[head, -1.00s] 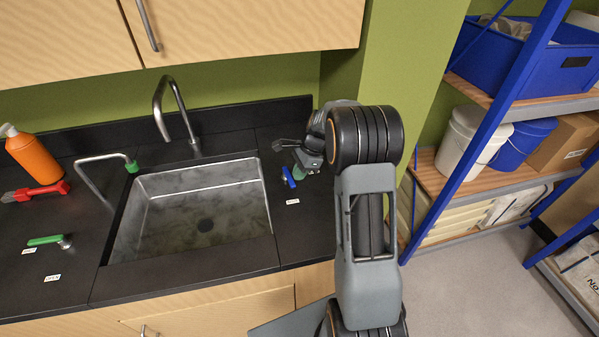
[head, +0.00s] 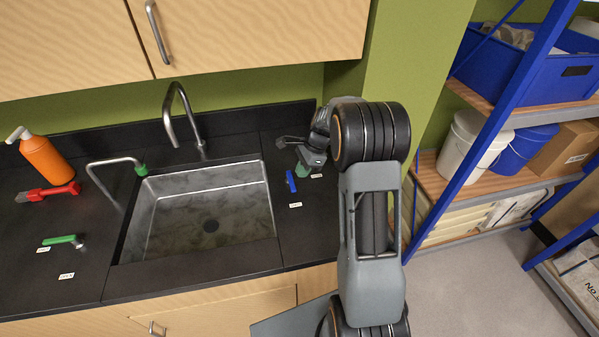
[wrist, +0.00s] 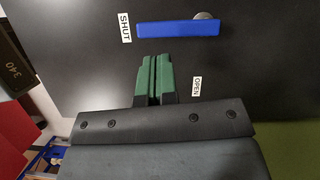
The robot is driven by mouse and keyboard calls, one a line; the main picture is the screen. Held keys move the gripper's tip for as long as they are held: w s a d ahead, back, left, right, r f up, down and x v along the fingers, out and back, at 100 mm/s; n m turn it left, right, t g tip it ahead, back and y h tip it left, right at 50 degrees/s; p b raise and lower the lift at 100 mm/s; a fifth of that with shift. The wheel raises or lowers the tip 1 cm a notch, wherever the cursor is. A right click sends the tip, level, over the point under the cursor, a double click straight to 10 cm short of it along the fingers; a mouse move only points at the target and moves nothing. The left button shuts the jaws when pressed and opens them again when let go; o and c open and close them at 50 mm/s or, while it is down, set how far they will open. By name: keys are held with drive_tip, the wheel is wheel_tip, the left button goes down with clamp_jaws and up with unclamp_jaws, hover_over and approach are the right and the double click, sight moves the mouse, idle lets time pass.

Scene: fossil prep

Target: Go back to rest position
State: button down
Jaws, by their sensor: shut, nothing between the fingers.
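My gripper (wrist: 153,80) shows in the wrist view with its two green fingers side by side, shut and empty, over the black counter. A blue lever handle (wrist: 178,28) lies just beyond the fingertips, apart from them, level with the SHUT label (wrist: 125,27). The OPEN label (wrist: 197,87) is to the right of the fingers.
A sink (head: 210,225) with a tall faucet (head: 185,110) is left of my arm. A green-handled lever (head: 62,240), a red-handled tool (head: 50,191) and an orange bottle (head: 45,158) are on the left of the counter (head: 150,280). A blue-framed shelf (head: 480,145) stands right.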

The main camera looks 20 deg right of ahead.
drive_tip(key=p+v, duration=0.4)
drive_tip(key=v, duration=0.2)
drive_tip(key=s+a+r+n+t+h+b, duration=0.1)
drive_tip(key=s+a+r+n, duration=0.2)
drive_tip(key=s+n, duration=0.3)
drive_tip(key=s+a+r+n+t+h+b, duration=0.1)
drive_tip(key=s+a+r+n+t+h, duration=0.1)
drive_tip(key=s+n, duration=0.4)
drive_tip(key=s+a+r+n+t+h+b, duration=0.1)
drive_tip(key=s+a+r+n, duration=0.3)
drive_tip(key=s, duration=0.6)
drive_tip(key=shift+r+n+t+b, duration=0.35)
drive_tip(key=shift+n+b, duration=0.1)
drive_tip(key=shift+n, duration=0.55)
drive_tip(key=shift+a, duration=0.1)
